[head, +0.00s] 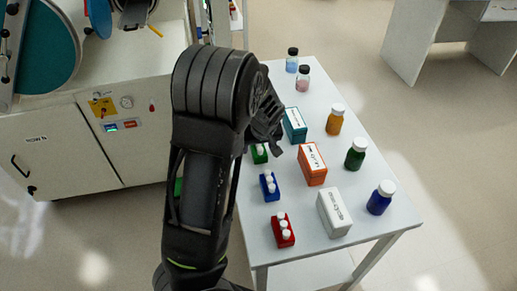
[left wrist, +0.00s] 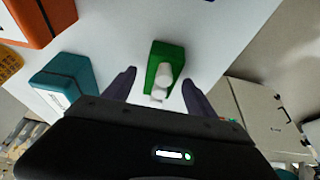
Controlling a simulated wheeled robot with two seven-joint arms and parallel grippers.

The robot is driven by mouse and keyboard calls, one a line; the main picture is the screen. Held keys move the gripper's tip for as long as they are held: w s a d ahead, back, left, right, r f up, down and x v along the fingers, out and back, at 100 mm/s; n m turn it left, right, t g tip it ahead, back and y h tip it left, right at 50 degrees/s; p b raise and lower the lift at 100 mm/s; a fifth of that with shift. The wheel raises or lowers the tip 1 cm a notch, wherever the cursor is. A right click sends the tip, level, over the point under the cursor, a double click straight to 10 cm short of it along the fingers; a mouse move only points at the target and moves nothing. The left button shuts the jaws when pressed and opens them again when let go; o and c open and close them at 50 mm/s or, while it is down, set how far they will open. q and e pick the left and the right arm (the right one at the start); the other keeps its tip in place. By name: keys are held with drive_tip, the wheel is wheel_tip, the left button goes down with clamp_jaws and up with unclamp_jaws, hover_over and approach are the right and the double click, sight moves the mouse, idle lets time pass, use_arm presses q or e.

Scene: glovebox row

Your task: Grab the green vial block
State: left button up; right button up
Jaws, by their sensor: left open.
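The green vial block (head: 259,153) holds white-capped vials and stands on the white table, partly hidden behind my left arm in the head view. In the left wrist view the green vial block (left wrist: 165,62) lies ahead, between the lines of the two fingers. My left gripper (left wrist: 158,85) is open and empty, with one finger on each side of the block's near end. In the head view my left gripper (head: 266,122) hangs over the table just beyond the green block. I cannot tell whether the fingers touch it. My right gripper is not in view.
A teal box (head: 295,125) stands close right of the gripper. Blue (head: 270,186) and red (head: 283,230) vial blocks, an orange box (head: 312,164), a white box (head: 334,212) and several bottles share the table (head: 384,226). A glovebox cabinet (head: 120,130) stands left.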

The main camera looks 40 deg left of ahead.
use_arm(q)
drive_tip(key=shift+c, duration=0.2)
idle(0.4)
clamp_jaws()
idle(0.5)
